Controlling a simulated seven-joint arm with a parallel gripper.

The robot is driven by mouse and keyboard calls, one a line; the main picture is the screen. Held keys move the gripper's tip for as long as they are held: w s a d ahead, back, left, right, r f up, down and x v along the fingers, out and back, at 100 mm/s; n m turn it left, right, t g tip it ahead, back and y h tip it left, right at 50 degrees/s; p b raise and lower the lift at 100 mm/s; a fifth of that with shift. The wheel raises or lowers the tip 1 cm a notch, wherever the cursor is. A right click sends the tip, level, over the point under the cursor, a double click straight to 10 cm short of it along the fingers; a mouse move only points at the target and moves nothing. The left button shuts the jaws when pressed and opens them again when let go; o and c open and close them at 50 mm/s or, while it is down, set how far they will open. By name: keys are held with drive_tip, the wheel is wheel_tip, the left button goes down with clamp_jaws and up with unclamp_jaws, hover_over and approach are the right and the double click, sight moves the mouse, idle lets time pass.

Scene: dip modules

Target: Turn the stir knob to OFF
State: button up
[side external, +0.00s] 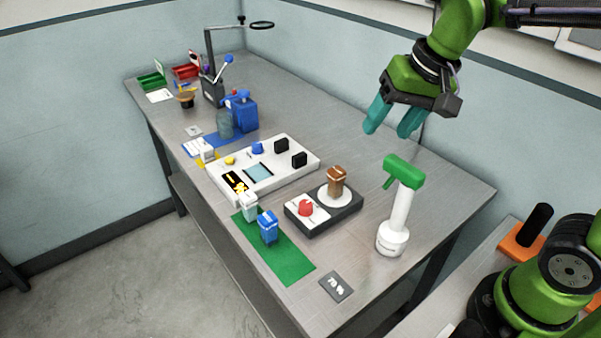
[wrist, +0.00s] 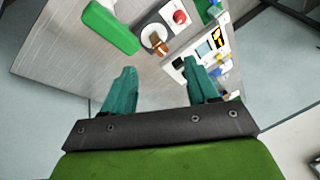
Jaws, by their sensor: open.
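A dark stirrer unit (side external: 327,222) with a white round plate stands near the table's front right. Its red knob (side external: 306,208) sits on a white label panel; the knob's setting is too small to read. A brown-filled container (side external: 337,181) stands on the plate. The red knob also shows in the wrist view (wrist: 180,17), with the brown container (wrist: 159,46) beside it. My gripper (side external: 390,127) is open and empty, high above the back right of the table, well apart from the stirrer. In the wrist view the teal fingers (wrist: 156,88) are spread with nothing between them.
A green-topped white bottle (side external: 398,205) stands right of the stirrer, below my gripper. A white panel device (side external: 215,177) with black and blue knobs lies left of it. White and blue containers (side external: 268,228) stand on a green mat (side external: 285,262). A tall stand (side external: 209,55) is at the back.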

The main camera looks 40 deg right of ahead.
drive_tip(key=w+a+f+m+g, duration=0.25)
drive_tip(key=w+a, duration=0.25)
drive_tip(key=w, duration=0.3)
drive_tip(key=m+g+h, duration=0.1)
drive_tip(key=g, duration=0.1)
approach(305, 204)
drive_tip(key=shift+t, duration=0.25)
drive_tip(key=f, duration=0.9)
drive_tip(key=shift+s+a, duration=0.1)
drive_tip(key=shift+s, duration=0.15)
drive_tip(key=shift+r, duration=0.1)
drive_tip(key=c, duration=1.1)
